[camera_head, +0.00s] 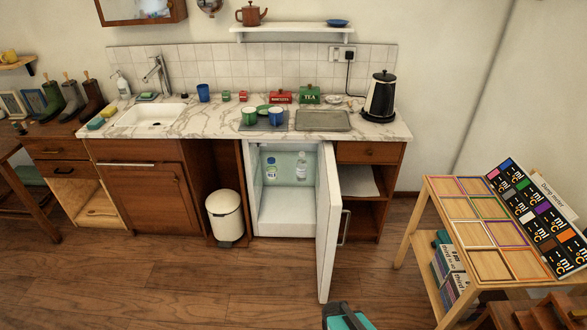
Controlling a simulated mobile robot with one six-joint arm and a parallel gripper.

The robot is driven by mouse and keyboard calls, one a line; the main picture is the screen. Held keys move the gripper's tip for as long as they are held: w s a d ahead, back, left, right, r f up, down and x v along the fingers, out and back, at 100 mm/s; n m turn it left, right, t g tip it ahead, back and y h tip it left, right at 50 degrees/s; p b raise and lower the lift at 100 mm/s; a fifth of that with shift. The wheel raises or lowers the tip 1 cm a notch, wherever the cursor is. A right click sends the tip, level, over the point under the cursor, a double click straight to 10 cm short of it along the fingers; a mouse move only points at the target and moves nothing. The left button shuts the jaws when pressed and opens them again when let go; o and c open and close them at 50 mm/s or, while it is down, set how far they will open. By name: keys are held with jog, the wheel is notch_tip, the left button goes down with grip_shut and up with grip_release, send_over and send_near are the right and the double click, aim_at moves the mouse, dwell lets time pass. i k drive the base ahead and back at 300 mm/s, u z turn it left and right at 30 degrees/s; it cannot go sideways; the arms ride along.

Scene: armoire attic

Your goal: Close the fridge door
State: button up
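A small white fridge (285,205) stands under the marble counter. Its door (328,225) is wide open, hinged on the right and sticking out towards me, so I see it nearly edge-on. A metal handle (345,227) shows on the door's right, outer side. Two bottles, one with a blue cap (271,169) and one clear (301,166), stand inside the fridge.
A cream pedal bin (225,216) stands left of the fridge. An open wooden cabinet (366,207) is right of it. A wooden rack of panels (470,225) stands farther right. A teal and dark thing (347,319) is cut off at the bottom edge. Floor before the fridge is clear.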

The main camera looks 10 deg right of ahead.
aim_at(331, 227)
jog(key=u, duration=0.1)
jog(key=i, duration=0.95)
jog(key=z, duration=0.1)
